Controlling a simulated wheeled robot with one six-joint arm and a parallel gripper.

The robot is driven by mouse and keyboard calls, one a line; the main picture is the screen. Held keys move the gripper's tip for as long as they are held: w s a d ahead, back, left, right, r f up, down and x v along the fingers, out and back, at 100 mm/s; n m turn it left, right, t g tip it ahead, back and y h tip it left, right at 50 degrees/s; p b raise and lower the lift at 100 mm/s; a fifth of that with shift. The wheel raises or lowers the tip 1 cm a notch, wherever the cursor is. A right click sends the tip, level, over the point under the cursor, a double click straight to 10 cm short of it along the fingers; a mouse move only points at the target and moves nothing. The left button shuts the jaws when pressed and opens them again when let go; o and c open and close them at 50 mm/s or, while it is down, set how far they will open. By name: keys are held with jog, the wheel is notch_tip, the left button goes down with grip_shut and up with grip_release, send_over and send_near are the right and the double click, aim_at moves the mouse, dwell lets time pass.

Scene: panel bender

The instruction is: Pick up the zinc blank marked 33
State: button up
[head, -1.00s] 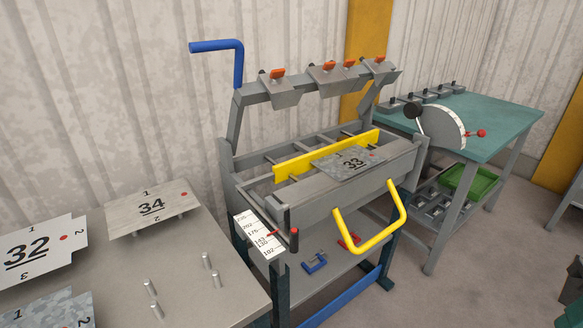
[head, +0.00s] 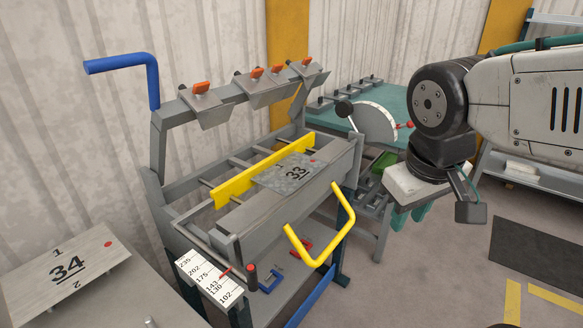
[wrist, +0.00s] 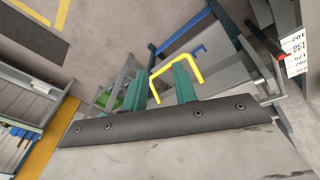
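The zinc blank marked 33 (head: 280,178) is a mottled grey sheet with a red dot. It lies flat on top of the bender's front beam (head: 262,208), in front of the yellow bar. My gripper (head: 411,214) hangs to the right of the bender, apart from the blank, its teal fingers pointing down. In the wrist view the fingers (wrist: 206,78) stand apart with nothing seen between them but the bender's yellow handle beyond. The blank is not seen in the wrist view.
The yellow handle (head: 325,240) juts out at the bender's front. The yellow bar (head: 265,170) runs behind the blank. Clamps with orange knobs (head: 255,73) hang above. Blank 34 (head: 68,270) lies on the left table. A teal table (head: 385,100) stands behind. Floor at right is open.

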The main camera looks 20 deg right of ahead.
jog(key=w+d+n+t, duration=0.2)
jog(key=w+n, duration=0.2)
jog(key=w, duration=0.5)
jog(key=w+d+f+n+t+h, duration=0.1)
jog(key=w+d+n+t, duration=0.15)
jog(key=w+n, duration=0.45)
jog(key=w+d+n+t, duration=0.2)
jog(key=w+t, duration=0.1)
jog(key=w, duration=0.9)
jog(key=w+a+f+n+g+y, duration=0.1)
jog(key=w+a+f+n+y, duration=0.2)
jog(key=f, duration=0.5)
jog(key=w+a+f+n+g+y, duration=0.1)
jog(key=w+a+f+n+y, duration=0.3)
jog(key=a+f+n, duration=0.4)
jog(key=shift+w+y, duration=0.15)
jog(key=shift+y, duration=0.35)
grip_shut()
